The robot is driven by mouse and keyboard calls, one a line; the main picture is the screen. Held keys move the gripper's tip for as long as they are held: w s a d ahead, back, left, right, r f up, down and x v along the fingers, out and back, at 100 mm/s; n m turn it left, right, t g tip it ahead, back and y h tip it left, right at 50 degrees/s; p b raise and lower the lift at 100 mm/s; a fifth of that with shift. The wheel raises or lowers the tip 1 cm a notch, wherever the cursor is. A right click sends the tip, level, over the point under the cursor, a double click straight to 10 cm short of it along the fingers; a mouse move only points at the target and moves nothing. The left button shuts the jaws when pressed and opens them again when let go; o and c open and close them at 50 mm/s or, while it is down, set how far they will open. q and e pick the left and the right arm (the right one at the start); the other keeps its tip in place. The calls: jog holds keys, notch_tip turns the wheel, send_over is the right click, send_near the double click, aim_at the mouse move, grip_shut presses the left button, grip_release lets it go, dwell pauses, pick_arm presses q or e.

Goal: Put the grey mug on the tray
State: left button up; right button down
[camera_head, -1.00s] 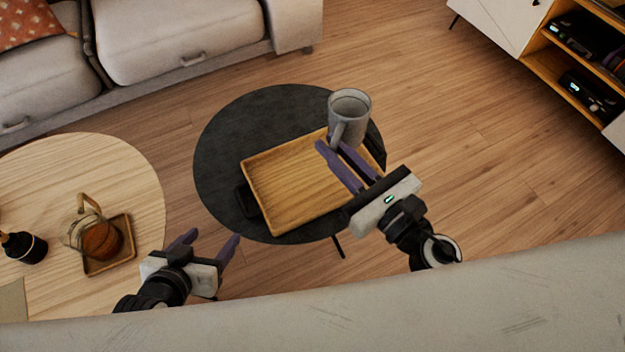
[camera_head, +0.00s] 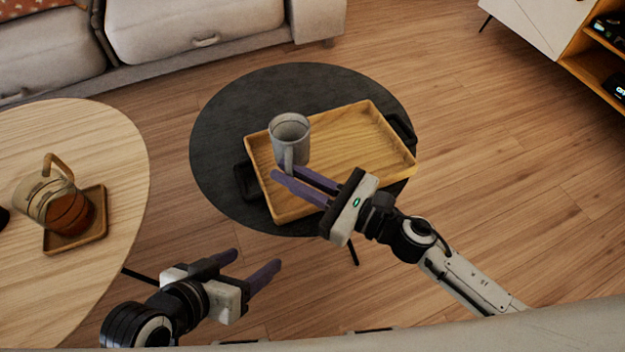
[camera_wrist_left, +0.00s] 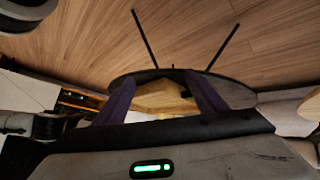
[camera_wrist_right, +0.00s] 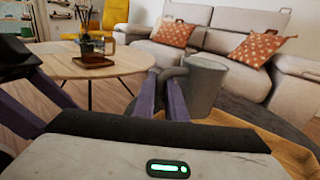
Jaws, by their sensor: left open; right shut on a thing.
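The grey mug (camera_head: 290,136) is upright over the left part of the wooden tray (camera_head: 350,150) in the head view; I cannot tell whether its base touches the tray. My right gripper (camera_head: 283,172) is shut on the mug's handle. The mug (camera_wrist_right: 205,82) also shows in the right wrist view, its handle between the purple fingers. The tray lies on a dark round table (camera_head: 225,130). My left gripper (camera_head: 258,264) is open and empty, low in front of that table.
A light wooden round table (camera_head: 105,150) at left carries a glass pitcher (camera_head: 45,203) on a small square wooden tray (camera_head: 88,235). A sofa (camera_head: 180,35) stands behind. The tray's right part is bare.

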notch_tip(320, 180, down, 4)
jog(key=shift+r+b, duration=0.1)
jog(key=shift+b, duration=0.6)
jog(key=shift+f, duration=0.55)
notch_tip(320, 180, down, 3)
jog(key=shift+f+b, duration=0.2)
jog(key=shift+b, duration=1)
pick_arm(q)
jog(key=shift+t+h, duration=0.8)
jog(key=shift+h, duration=0.1)
jog(key=d+r, duration=0.1)
jog(key=w+d+r, duration=0.1)
jog(key=r, duration=0.1)
jog(key=shift+d+r, duration=0.25)
jog(key=shift+r, duration=0.05)
jog(key=shift+f, duration=0.1)
pick_arm(e)
jog(key=shift+f, duration=0.25)
pick_arm(q)
jog(key=shift+r, duration=0.2)
pick_arm(e)
jog(key=c, duration=1.8)
grip_release()
jog(key=shift+r, duration=0.1)
